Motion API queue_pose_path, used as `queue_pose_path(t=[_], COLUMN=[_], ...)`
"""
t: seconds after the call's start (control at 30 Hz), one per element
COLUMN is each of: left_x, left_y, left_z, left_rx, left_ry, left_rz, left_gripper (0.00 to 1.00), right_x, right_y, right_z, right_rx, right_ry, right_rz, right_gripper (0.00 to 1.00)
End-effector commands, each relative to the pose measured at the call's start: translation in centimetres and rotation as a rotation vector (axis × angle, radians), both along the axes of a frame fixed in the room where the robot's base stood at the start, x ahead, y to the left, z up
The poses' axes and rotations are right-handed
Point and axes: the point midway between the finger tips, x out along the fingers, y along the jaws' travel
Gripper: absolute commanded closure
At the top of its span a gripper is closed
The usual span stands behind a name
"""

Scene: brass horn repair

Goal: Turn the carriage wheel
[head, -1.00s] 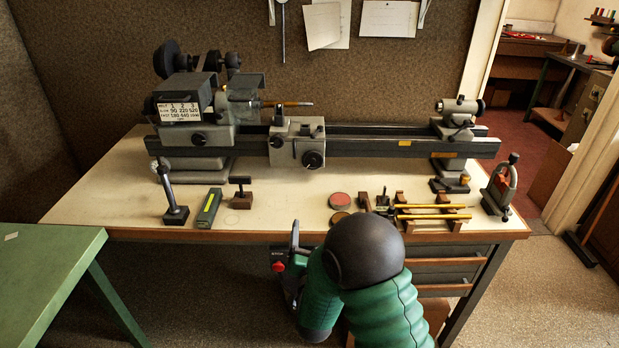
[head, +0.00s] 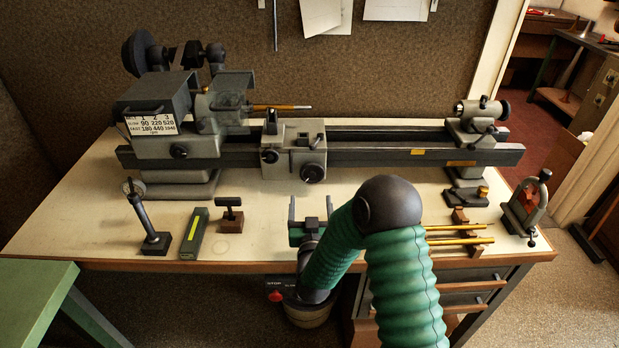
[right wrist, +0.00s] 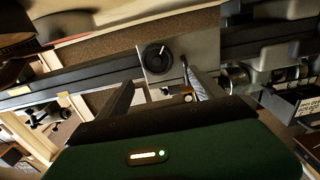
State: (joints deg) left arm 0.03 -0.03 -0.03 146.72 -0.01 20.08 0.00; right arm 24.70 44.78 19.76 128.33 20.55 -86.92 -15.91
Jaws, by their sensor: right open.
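The carriage wheel (head: 313,173) is a small dark round knob on the front of the grey carriage (head: 286,148), which sits on the lathe bed. My right gripper (head: 310,208) is open and empty above the front of the bench, just in front of and below the wheel. Its two fingers point toward the lathe and are apart from the wheel. In the right wrist view the wheel (right wrist: 157,57) shows with a pale mark, ahead of and roughly between the open fingertips (right wrist: 159,80). My left gripper is not in view.
The headstock (head: 165,105) is at the left, the tailstock (head: 478,125) at the right. A dial stand (head: 150,225), a green box (head: 194,233) and a small T-handled block (head: 230,215) stand left of my right gripper. Brass rods (head: 458,241) lie on a rack at the right.

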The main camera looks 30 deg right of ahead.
Motion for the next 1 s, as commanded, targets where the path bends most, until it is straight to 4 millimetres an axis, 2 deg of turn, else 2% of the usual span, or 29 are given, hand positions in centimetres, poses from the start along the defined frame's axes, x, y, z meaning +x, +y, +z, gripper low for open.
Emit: queue_pose_path(t=[0.2, 0.4, 0.53, 0.77, 0.8, 1.0], left_x=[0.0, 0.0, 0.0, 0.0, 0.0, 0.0], left_y=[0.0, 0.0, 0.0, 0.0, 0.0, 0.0], left_z=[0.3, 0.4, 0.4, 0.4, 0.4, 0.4], left_rx=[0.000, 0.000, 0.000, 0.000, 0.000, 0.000], left_ry=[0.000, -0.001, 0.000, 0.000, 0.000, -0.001], left_rz=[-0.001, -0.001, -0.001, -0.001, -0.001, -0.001], left_gripper=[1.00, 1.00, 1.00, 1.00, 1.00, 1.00], right_x=[4.8, 7.8, 8.7, 8.8, 8.8, 8.9], right_y=[-3.2, -4.8, -5.2, -5.5, -5.5, -5.6], right_z=[0.0, 0.1, 0.2, 0.4, 0.4, 0.5], right_rx=[0.001, 0.000, -0.003, -0.002, -0.002, -0.004], right_ry=[-0.002, -0.002, -0.003, -0.008, -0.009, -0.010], right_rz=[-0.003, -0.001, -0.001, 0.001, 0.001, 0.002], right_gripper=[0.23, 0.23, 0.23, 0.23, 0.43, 0.69])
